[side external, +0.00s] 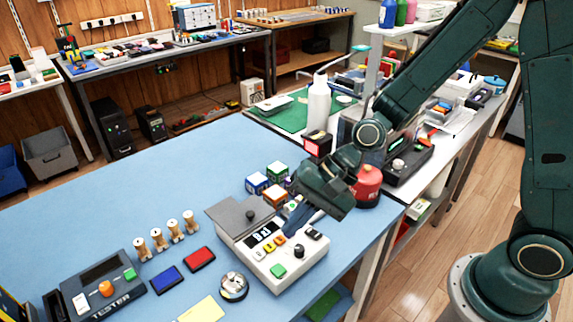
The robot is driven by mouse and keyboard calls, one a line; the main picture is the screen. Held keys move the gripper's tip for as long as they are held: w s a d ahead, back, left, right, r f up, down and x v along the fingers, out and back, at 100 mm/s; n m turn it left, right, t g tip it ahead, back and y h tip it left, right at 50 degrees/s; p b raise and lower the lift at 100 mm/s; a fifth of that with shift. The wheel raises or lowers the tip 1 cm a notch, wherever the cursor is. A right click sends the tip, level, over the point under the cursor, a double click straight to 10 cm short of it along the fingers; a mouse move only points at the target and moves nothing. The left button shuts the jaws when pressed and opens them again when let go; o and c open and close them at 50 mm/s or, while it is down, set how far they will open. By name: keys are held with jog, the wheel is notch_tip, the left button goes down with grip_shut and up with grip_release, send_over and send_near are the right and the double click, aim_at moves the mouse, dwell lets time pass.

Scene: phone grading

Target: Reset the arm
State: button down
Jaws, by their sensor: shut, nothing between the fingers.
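My gripper (296,222) is at the end of my dark green arm, over the right part of the blue table (110,225). Its fingers are shut and empty and point down to the left. The fingertips are just above or at the white device (282,262), which has a small display, coloured buttons, a black knob and a green button. I cannot tell whether they touch it. The gripper body hides part of the device's back right side.
Small cubes (257,183) and a red canister (367,186) stand close to my gripper. A tester (98,287), several wooden spools (158,238), blue and red pads (200,258) and a silver bell (233,286) are to the left. A white bottle (319,103) stands behind. The table's left middle is clear.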

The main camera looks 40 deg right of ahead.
jog(key=s+d+r+n+t+h, duration=0.2)
jog(key=s+d+r+n+h, duration=0.5)
jog(key=s+d+r, duration=0.9)
jog(key=d+n, duration=0.2)
jog(key=n, duration=0.1)
jog(key=shift+r+t+h, duration=0.15)
jog(key=shift+t+h, duration=0.15)
jog(key=shift+w, duration=0.1)
dwell(2.0)
